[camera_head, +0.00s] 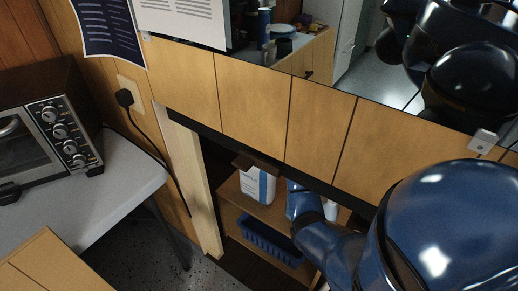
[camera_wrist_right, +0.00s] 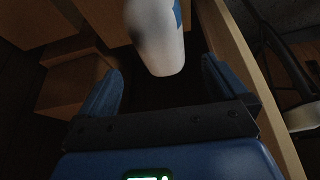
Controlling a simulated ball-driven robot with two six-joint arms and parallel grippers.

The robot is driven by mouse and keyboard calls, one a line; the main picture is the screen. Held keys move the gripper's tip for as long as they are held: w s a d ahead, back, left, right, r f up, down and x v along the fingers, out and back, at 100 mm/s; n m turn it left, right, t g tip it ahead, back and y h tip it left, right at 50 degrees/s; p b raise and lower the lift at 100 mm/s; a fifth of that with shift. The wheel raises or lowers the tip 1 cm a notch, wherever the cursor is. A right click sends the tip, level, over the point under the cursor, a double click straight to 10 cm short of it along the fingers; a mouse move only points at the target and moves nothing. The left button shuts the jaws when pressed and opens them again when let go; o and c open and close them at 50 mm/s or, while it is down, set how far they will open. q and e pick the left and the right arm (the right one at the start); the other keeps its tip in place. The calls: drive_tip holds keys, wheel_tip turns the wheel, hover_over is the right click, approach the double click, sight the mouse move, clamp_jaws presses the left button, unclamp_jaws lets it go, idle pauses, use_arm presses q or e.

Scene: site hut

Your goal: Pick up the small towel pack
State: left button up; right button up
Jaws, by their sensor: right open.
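A white pack with a blue edge and dark print (camera_head: 262,186), possibly the towel pack, stands upright on a wooden shelf inside the open cabinet in the head view. My right arm reaches into the cabinet just right of it. In the right wrist view my right gripper (camera_wrist_right: 162,68) is open, with a rounded white object with a blue patch (camera_wrist_right: 158,38) ahead of its fingertips. I cannot tell whether this is the same pack. Nothing is held. My left gripper is out of view.
A blue basket (camera_head: 265,240) sits below the shelf (camera_head: 229,190). Another white item (camera_head: 331,210) shows behind my arm. A wooden post (camera_head: 190,180) bounds the opening on the left, and wood panels (camera_head: 250,100) overhang it. A toaster oven (camera_head: 45,130) stands on a grey table (camera_head: 115,190).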

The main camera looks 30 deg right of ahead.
sight(258, 178)
drive_tip(key=shift+w+d+r+n+g, duration=0.1)
drive_tip(key=shift+r+n+g, duration=0.15)
drive_tip(key=shift+n+g, duration=0.05)
drive_tip(key=shift+f, duration=0.1)
drive_tip(key=b+x, duration=0.3)
drive_tip(key=x, duration=0.7)
drive_tip(key=shift+w+f+b, duration=0.2)
drive_tip(key=shift+f+b, duration=0.05)
drive_tip(key=shift+b, duration=0.15)
drive_tip(key=shift+c, duration=0.2)
drive_tip(key=c, duration=1.1)
drive_tip(key=shift+a, duration=0.2)
